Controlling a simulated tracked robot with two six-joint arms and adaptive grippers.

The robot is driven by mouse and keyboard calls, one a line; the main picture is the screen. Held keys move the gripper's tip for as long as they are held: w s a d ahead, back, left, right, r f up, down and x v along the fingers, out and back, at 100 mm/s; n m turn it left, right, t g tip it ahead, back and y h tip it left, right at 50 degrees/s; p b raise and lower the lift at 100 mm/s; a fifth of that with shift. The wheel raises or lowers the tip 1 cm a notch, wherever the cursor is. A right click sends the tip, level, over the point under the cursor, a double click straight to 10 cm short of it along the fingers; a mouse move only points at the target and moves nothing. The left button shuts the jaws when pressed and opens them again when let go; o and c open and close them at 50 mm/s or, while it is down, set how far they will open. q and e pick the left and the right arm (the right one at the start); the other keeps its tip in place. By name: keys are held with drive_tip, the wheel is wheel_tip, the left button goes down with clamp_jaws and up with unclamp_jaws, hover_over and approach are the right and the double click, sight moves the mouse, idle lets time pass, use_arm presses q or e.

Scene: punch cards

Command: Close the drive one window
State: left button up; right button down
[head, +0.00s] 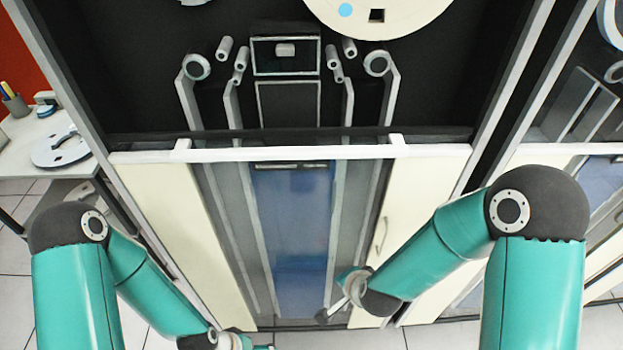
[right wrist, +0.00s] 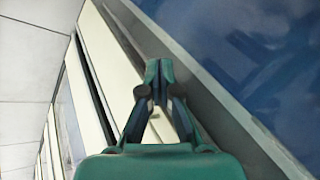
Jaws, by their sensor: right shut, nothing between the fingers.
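The drive cabinet in front of me has a wide pale bar (head: 290,153) across it, with a small white tab near each end. This bar looks like the top edge of the drive window, which sits low. Above it the dark drive bay (head: 150,95) with its rollers is uncovered. My right gripper (head: 323,317) is low in front of the cabinet, near the lower blue panel (head: 290,230). In the right wrist view its fingers (right wrist: 158,70) are shut together and empty. My left gripper (head: 262,347) is at the bottom edge, mostly cut off.
A cream reel (head: 425,12) sits at the top of the bay. Cream panels flank the lower glass, the right one (head: 405,215) with a handle. Another drive (head: 575,95) stands at the right. A white desk (head: 25,140) with a pen cup and disc is at the left.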

drive_tip(key=w+a+r+m+t+h+b, duration=0.1)
drive_tip(key=w+a+r+m+t+b, duration=0.2)
drive_tip(key=r+m, duration=0.55)
drive_tip(key=w+a+r+m+t+b, duration=0.2)
drive_tip(key=a+r+m+t, duration=0.25)
drive_tip(key=r, duration=0.65)
drive_tip(key=s+a+r+m+h+b, duration=0.1)
drive_tip(key=s+r+m+b, duration=0.2)
drive_tip(key=s+r+m, duration=0.65)
drive_tip(key=w+m, duration=0.1)
drive_tip(key=w, duration=0.2)
drive_tip(key=w+f+m+p, duration=0.1)
drive_tip(key=w, duration=0.3)
drive_tip(key=w+f+m, duration=0.1)
drive_tip(key=w, duration=0.3)
drive_tip(key=shift+f+m+t, duration=0.25)
drive_tip(key=shift+t, duration=0.1)
use_arm(q)
wheel_tip(320, 180, down, 5)
drive_tip(key=p, duration=0.3)
drive_tip(key=shift+f, duration=0.15)
use_arm(e)
wheel_tip(320, 180, up, 4)
